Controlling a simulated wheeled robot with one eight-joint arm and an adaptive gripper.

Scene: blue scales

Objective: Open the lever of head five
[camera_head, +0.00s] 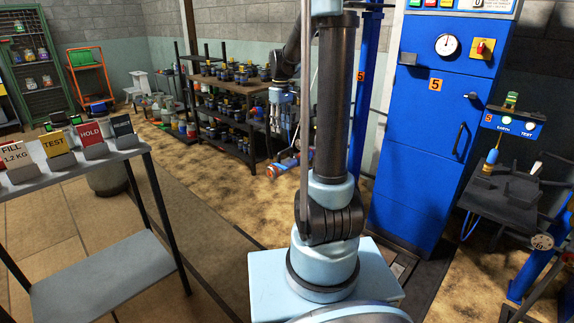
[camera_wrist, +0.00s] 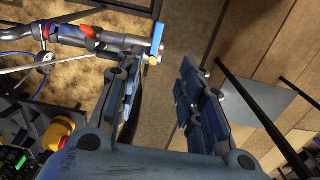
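The blue cabinet (camera_head: 425,130) of head five carries an orange plate marked 5 (camera_head: 436,84). A metal pipe fitting (camera_head: 283,167) with orange ends hangs low beyond my arm, below my gripper (camera_head: 284,125). In the wrist view, a metal filling head (camera_wrist: 105,38) lies across the upper left, with an orange-red lever-like part (camera_wrist: 88,31) and a blue end piece (camera_wrist: 158,35). My gripper (camera_wrist: 160,75) is open there, with nothing between its fingers. The left finger appears close to the metal head; contact cannot be told.
A shelf rack (camera_head: 228,115) full of small dark items stands behind my gripper. A sign table (camera_head: 100,275) is at left. A dark stand (camera_head: 505,190) is at right.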

